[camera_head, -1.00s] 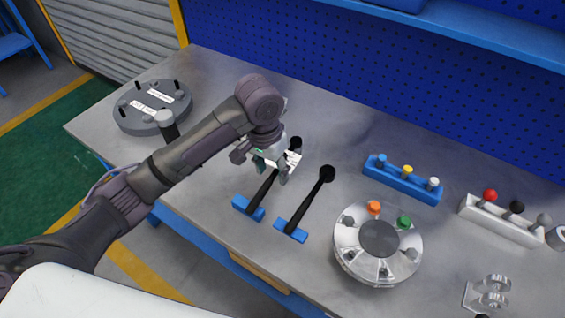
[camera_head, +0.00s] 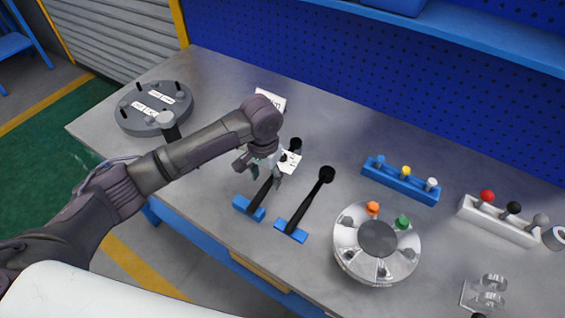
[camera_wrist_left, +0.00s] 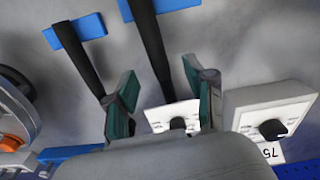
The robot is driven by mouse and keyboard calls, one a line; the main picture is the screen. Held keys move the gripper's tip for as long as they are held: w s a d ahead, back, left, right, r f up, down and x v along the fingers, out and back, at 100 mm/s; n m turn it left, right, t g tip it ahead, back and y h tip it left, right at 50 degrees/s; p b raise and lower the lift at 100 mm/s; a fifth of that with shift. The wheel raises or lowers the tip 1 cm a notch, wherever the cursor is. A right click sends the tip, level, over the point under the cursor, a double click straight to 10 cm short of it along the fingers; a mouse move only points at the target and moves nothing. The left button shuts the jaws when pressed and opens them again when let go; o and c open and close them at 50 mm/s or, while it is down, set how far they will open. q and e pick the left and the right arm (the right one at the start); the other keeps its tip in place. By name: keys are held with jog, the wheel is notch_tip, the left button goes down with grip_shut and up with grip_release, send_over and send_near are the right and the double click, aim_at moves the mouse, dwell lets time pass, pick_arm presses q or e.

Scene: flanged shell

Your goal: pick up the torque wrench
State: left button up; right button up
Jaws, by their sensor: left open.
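Two black wrench-like tools with blue crossbar ends lie side by side on the bench. The left one (camera_head: 262,190) is partly hidden by my gripper at its far end; the right one (camera_head: 305,205) is fully visible. I cannot tell from their looks which is the torque wrench. My left gripper (camera_head: 263,170) is open above the left tool. In the left wrist view, the open fingers (camera_wrist_left: 163,98) straddle the line of that tool's black shaft (camera_wrist_left: 150,45), with a white plate with a black knob (camera_wrist_left: 160,114) between them. The other tool (camera_wrist_left: 82,62) lies outside the fingers.
A round metal shell (camera_head: 345,240) with orange and green knobs stands right of the tools. A blue peg rack (camera_head: 400,188) and a white knob rack (camera_head: 500,228) are behind it. A grey flanged disc (camera_head: 130,118) is at far left. A white box (camera_wrist_left: 250,105) is near the fingers.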

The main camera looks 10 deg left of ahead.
aim_at(267, 184)
pick_arm(q)
jog(key=shift+f, duration=1.95)
grip_shut()
jog(key=shift+w+r, duration=0.1)
